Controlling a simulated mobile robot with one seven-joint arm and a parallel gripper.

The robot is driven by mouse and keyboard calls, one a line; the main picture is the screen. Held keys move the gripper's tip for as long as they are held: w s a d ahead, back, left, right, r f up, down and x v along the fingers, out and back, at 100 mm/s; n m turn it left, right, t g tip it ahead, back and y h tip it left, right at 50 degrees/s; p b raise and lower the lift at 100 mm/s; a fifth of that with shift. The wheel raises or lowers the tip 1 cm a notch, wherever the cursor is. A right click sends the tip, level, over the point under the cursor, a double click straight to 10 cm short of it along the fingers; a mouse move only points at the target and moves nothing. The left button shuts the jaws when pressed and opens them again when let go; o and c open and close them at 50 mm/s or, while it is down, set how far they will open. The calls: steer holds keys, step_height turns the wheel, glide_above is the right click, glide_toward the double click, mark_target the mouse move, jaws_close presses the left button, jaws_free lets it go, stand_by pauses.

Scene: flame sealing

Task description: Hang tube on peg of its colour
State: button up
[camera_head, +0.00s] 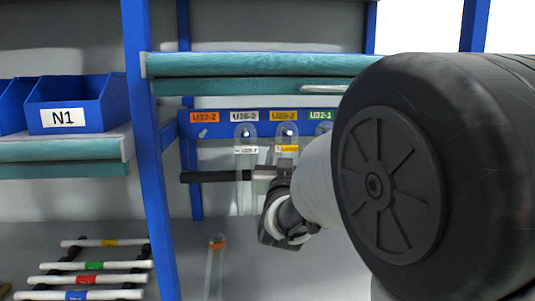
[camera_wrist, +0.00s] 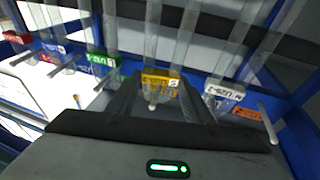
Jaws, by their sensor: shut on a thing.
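A clear tube with a yellow tag (camera_head: 287,149) has its top loop around the peg under the yellow label on the blue rail (camera_head: 222,131). My gripper (camera_head: 279,168) is at this tube just below the tag, shut on it. In the wrist view, my fingers (camera_wrist: 160,92) stand on both sides of the yellow tag (camera_wrist: 160,79), and the clear tube runs up the picture. The contact itself is hard to see. A white-tagged tube (camera_head: 247,150) hangs on the peg to the left. The orange-labelled peg (camera_head: 203,133) is bare.
A clear tube with an orange band (camera_head: 217,244) stands lower down. A green label (camera_wrist: 103,60) and red label (camera_wrist: 17,37) mark other pegs. A teal-edged shelf (camera_head: 250,65) is above. Blue bins (camera_head: 65,100) and a rack of white rods (camera_head: 95,266) are left.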

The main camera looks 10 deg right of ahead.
steer(key=shift+w+b, duration=0.3)
stand_by(0.4)
stand_by(0.4)
steer(key=o, duration=1.9)
steer(key=shift+s, duration=0.15)
steer(key=shift+d+r+b+v, duration=0.2)
steer(key=shift+b+v, duration=0.1)
steer(key=shift+v, duration=1.85)
steer(key=shift+d+r+b+v, duration=0.15)
steer(key=shift+b+v, duration=0.1)
steer(key=shift+v, duration=1.85)
steer(key=shift+s+a, duration=0.1)
steer(key=shift+s, duration=0.1)
steer(key=shift+s, duration=0.1)
